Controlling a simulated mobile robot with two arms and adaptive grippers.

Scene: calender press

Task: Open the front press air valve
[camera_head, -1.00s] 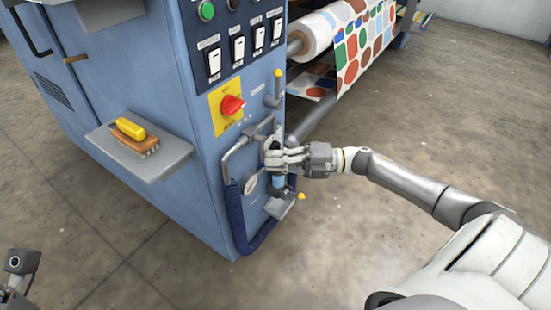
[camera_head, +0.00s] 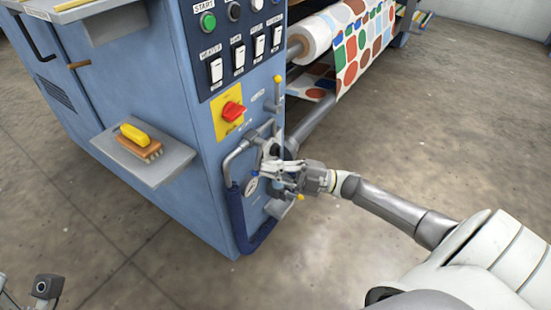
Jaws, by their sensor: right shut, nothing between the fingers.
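The air pipework (camera_head: 230,165) is on the front face of the blue press, below the red rotary switch (camera_head: 233,111). A yellow-tipped lever (camera_head: 278,85) stands upright above it at the machine's corner. Another yellow tip (camera_head: 301,197) sticks out low on the right, just below my right gripper. My right gripper (camera_head: 262,176) is shut and empty, in front of the pipework and pressure gauge (camera_head: 251,187). It hides part of the fittings, and I cannot tell whether it touches them. My left gripper's fingers are not visible; only part of my left arm shows at bottom left.
A small grey shelf (camera_head: 172,172) with a brush (camera_head: 140,150) and a yellow object juts from the press at left. A dark blue hose (camera_head: 258,238) curves below the pipework. The patterned fabric roll (camera_head: 365,45) is behind. Floor at right is clear.

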